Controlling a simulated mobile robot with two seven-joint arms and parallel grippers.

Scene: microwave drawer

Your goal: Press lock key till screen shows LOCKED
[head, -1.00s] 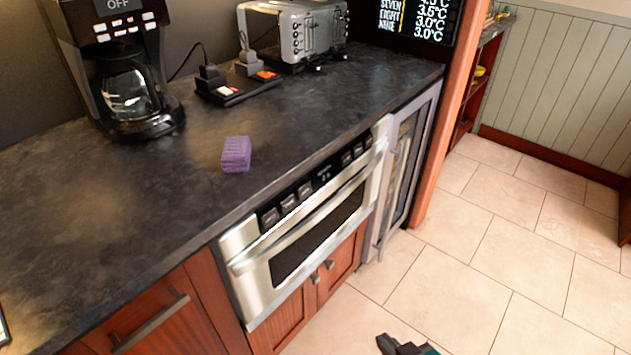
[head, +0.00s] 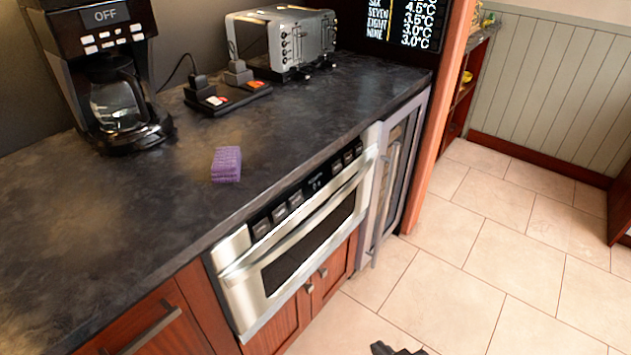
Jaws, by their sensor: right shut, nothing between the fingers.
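The microwave drawer (head: 300,232) is a steel unit set under the counter, with a long bar handle and a dark window. It is shut. Its black control strip (head: 311,187) runs along the top edge, with keys at both ends and a small screen (head: 316,184) in the middle. The screen text and key labels are too small to read. My right gripper (head: 392,348) shows only in part at the bottom edge, low over the floor, to the right of the drawer and apart from it. It is shut and empty. My left gripper is out of view.
The dark counter (head: 95,235) holds a coffee maker (head: 105,80) reading OFF, a purple sponge (head: 227,164), plugs on a black power strip and a toaster (head: 290,42). A glass-door cooler (head: 402,165) adjoins the drawer's right side. The tiled floor (head: 480,250) is clear.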

